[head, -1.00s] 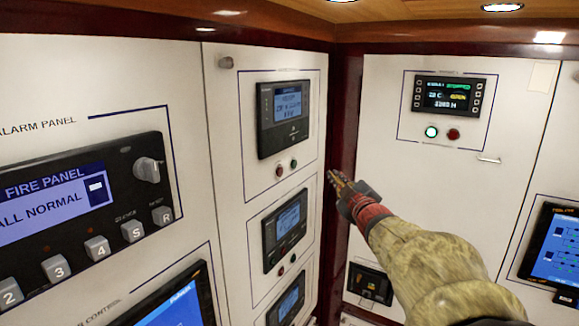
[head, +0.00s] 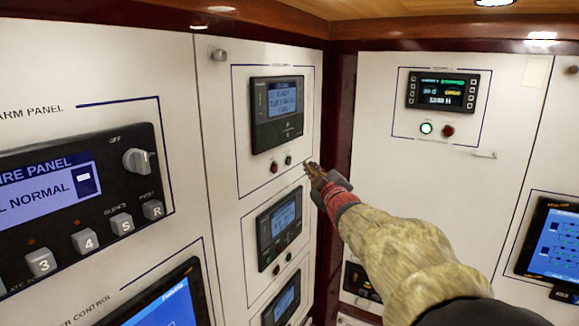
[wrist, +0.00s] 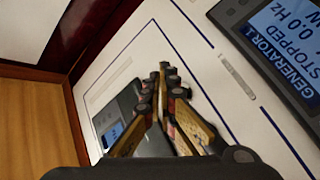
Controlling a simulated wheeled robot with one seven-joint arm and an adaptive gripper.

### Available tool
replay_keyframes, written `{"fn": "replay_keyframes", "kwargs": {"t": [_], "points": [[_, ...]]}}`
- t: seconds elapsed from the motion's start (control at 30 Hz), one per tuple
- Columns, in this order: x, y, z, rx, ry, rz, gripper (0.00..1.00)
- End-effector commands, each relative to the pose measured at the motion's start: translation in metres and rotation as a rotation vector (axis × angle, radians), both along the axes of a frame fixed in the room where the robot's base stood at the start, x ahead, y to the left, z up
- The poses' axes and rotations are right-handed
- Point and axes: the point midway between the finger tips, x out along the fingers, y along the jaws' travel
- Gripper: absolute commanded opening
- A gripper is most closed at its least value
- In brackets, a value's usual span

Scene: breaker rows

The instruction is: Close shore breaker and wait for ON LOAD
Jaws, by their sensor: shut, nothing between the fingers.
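The narrow panel on the left wall carries three stacked controllers. The top controller (head: 277,113) has a lit blue screen with text too small to read surely, with a red button (head: 273,168) and a green button (head: 288,160) below it. I cannot read which is the shore breaker. My gripper (head: 309,168) is shut and empty, its tips just right of these buttons; contact cannot be told. In the wrist view, the shut fingers (wrist: 165,78) lie between a controller (wrist: 118,112) and a larger screen (wrist: 285,38) reading GENERATOR, STOPPED, 0.0 Hz.
Below are the middle controller (head: 279,228) and lower controller (head: 281,303). A fire panel (head: 75,205) stands at left. A dark red corner post (head: 340,120) is close behind my gripper.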

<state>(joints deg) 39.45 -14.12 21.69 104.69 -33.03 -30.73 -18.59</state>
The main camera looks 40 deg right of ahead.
Motion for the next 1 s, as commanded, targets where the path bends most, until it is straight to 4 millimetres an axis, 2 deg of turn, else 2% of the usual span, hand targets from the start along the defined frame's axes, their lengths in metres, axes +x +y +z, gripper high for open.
{"fn": "replay_keyframes", "kwargs": {"t": [0.1, 0.3, 1.0], "points": [[0.013, 0.006, -0.003, -0.001, -0.002, 0.002, 0.0], [0.026, 0.011, -0.001, 0.0, -0.001, 0.001, 0.0], [0.029, 0.012, 0.001, 0.0, 0.0, 0.0, 0.0]]}}
